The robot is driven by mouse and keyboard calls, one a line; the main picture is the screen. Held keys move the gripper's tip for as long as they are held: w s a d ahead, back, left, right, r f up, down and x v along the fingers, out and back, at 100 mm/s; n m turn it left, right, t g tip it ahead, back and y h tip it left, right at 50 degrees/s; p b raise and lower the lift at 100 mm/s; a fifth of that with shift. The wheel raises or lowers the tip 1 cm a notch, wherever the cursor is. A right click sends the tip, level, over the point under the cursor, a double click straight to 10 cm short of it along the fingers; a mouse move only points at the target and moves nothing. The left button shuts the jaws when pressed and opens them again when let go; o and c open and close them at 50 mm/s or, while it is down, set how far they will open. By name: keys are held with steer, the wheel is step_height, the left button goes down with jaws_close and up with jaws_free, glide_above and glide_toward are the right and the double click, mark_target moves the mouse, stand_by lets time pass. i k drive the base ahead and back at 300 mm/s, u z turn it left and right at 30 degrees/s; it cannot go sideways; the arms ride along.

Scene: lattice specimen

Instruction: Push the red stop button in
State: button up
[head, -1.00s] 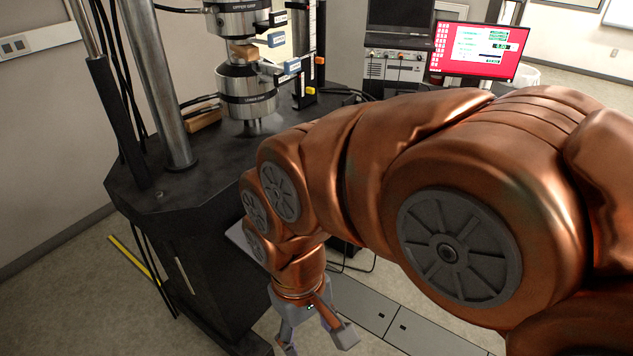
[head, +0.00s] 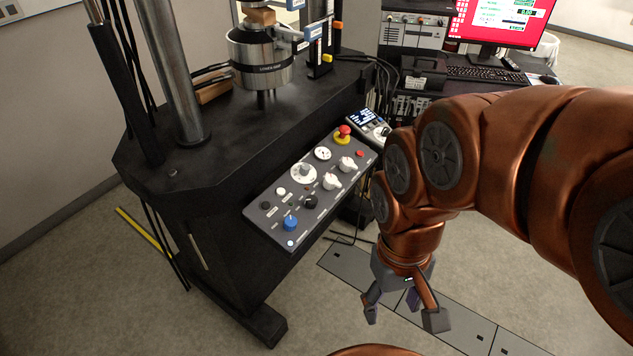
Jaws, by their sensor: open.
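A red mushroom-shaped button (head: 344,130) on a yellow collar stands raised at the far end of the grey control panel (head: 262,212). A smaller flat red button (head: 360,154) sits near the same end, by the panel's right edge. I cannot read the label of either. The panel also carries white knobs, a blue knob (head: 291,223), a black knob and small round buttons. My gripper (head: 403,314) hangs fingers down over the floor, right of and nearer than the panel. Its fingers are spread and empty, well apart from both red buttons.
The panel is fixed to the front of the black test-machine table (head: 190,165), with a steel column (head: 172,70) and lower grip (head: 260,60) above. A keypad (head: 368,122) lies beyond the panel. Open floor with a grey floor plate (head: 350,276) lies at the right.

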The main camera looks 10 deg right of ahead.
mark_target(344, 131)
steer(key=u, duration=0.55)
steer(key=k, duration=0.65)
steer(key=u, duration=0.2)
steer(key=i, duration=0.3)
steer(key=z, duration=0.7)
steer(key=i, duration=1.1)
steer(key=u, duration=0.7)
